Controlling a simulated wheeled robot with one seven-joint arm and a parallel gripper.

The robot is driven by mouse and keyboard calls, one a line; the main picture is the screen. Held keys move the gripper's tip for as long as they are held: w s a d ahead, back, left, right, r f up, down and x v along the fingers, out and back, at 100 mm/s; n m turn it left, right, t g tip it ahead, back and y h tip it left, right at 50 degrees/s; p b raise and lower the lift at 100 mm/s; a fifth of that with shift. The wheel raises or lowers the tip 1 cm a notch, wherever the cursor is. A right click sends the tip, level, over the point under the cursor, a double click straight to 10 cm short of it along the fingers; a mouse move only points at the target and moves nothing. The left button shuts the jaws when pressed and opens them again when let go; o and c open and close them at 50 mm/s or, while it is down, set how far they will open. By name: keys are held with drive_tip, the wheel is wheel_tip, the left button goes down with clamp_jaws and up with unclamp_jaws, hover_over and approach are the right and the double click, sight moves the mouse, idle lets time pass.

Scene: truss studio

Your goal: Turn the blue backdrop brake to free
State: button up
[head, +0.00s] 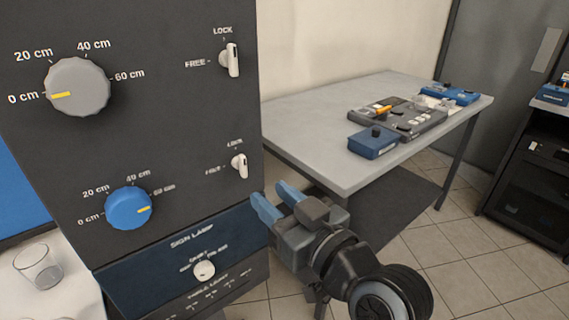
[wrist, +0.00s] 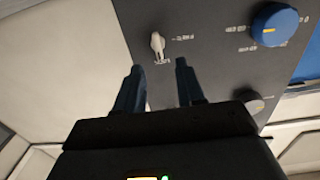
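The blue backdrop brake (head: 239,165) is the small white lever on the dark panel, right of the blue knob (head: 128,208). It stands upright toward LOCK; FREE is printed to its left. The brake lever also shows in the wrist view (wrist: 157,44), beyond my fingertips. My gripper (head: 275,200) is in front of the panel, below and right of the lever. In the wrist view my gripper (wrist: 158,67) has its two fingers spread, with nothing between them and the lever roughly in line with the gap. It appears apart from the lever.
A grey knob (head: 77,87) and a second white lever (head: 230,60) sit higher on the panel. A sign lamp knob (head: 204,271) is below. A clear glass (head: 38,267) stands at lower left. A grey table (head: 310,140) with control boxes is behind right.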

sight(245, 166)
drive_tip(key=x, duration=0.3)
drive_tip(key=p+x, duration=0.1)
drive_tip(key=x, duration=0.1)
drive_tip(key=r+x, duration=0.1)
drive_tip(key=x, duration=0.2)
drive_tip(key=shift+w+p, duration=0.3)
drive_tip(key=shift+w, duration=0.1)
drive_tip(key=shift+f, duration=0.1)
drive_tip(key=shift+c, duration=0.2)
clamp_jaws()
